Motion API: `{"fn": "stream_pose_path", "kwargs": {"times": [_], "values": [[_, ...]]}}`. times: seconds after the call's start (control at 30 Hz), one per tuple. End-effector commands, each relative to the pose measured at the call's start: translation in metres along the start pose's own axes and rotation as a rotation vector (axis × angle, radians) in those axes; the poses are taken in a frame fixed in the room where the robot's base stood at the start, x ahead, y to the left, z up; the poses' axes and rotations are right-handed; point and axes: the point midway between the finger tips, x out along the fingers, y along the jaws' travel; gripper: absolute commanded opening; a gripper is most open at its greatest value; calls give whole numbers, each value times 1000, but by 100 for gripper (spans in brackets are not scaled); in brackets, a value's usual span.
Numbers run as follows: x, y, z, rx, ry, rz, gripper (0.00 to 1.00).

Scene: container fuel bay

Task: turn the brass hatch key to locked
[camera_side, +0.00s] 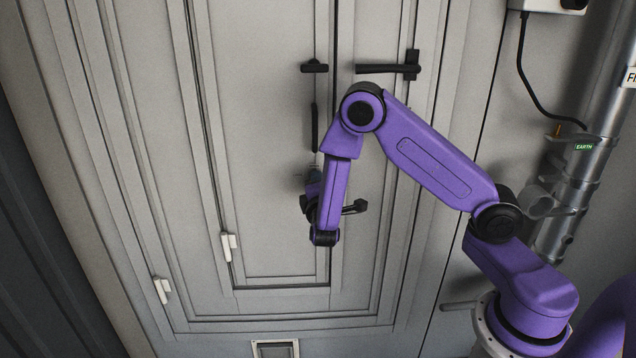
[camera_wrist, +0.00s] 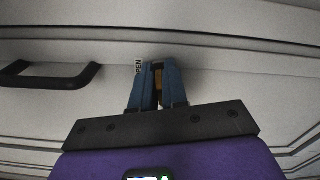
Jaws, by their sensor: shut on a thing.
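In the wrist view my gripper (camera_wrist: 161,72) has two blue fingers close together, pointing at the pale door panel. A small brownish, brass-coloured piece, the hatch key (camera_wrist: 158,79), shows between them, and the fingers are shut on it. Most of the key is hidden by the fingers, so I cannot tell its turn angle. In the side view my gripper (camera_side: 313,183) is against the grey hatch door (camera_side: 262,170), left of the door's right edge. The key is hidden there behind my wrist.
A black bar handle (camera_wrist: 48,78) is left of the fingers in the wrist view; it stands upright above my gripper in the side view (camera_side: 315,127). A small label (camera_wrist: 138,66) sits beside the fingers. A black latch lever (camera_side: 388,68) is higher up. A pipe (camera_side: 580,170) stands right.

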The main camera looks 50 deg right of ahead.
Motion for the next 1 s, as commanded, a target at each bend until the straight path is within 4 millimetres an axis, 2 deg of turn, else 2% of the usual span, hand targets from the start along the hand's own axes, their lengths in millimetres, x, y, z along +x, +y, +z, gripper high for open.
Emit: {"fn": "stream_pose_path", "kwargs": {"times": [0.4,1.0], "values": [[0,-2,0,221,0,1,0],[0,-2,0,264,0,1,0]]}}
